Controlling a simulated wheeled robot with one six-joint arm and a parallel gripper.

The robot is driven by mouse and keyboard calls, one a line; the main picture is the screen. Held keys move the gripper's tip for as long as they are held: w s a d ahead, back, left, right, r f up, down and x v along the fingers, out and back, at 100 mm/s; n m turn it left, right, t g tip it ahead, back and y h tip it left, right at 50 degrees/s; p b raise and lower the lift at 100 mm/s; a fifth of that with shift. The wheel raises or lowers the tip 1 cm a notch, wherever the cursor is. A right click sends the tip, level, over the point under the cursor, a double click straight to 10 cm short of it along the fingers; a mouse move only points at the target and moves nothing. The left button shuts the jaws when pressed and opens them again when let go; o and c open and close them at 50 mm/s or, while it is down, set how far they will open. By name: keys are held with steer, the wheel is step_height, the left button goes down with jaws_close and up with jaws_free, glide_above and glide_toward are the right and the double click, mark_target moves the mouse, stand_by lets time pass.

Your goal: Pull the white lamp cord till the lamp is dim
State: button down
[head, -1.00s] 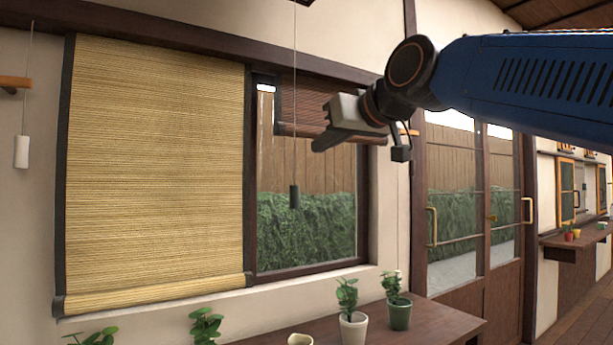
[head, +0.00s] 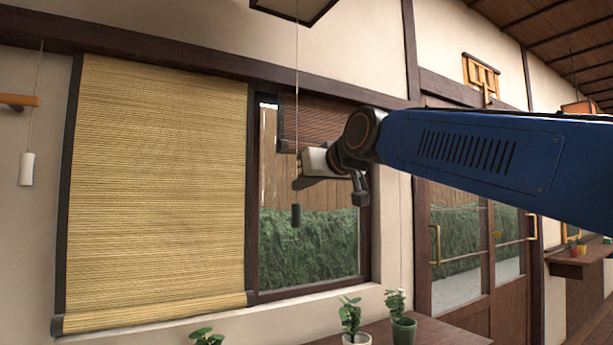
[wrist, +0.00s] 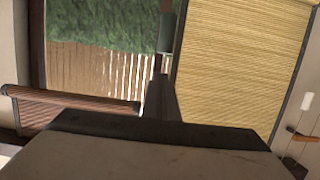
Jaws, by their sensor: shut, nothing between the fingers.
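A white cylindrical pull (head: 26,168) hangs on a thin cord at the far left of the head view, left of the straw blind. It also shows at the right edge of the wrist view (wrist: 307,100), which is upside down. My gripper (head: 299,184) is shut and empty in front of the window, far right of the white pull. In the wrist view its fingertips (wrist: 160,84) point towards a dark grey pull (wrist: 166,32). That dark pull (head: 296,214) hangs just below the fingertips in the head view; contact cannot be told.
The straw blind (head: 155,185) covers the window's left half. A dark framed panel (head: 296,8) is overhead, cut off at the top edge. A wooden bracket (head: 19,100) sits near the white pull's cord. Potted plants (head: 403,330) stand on a shelf below.

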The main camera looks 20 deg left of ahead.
mark_target(300, 213)
steer(key=shift+f, duration=1.3)
steer(key=shift+f, duration=2.15)
steer(key=s+d+r, duration=0.6)
steer(key=d+r, duration=0.1)
steer(key=shift+s+d, duration=0.2)
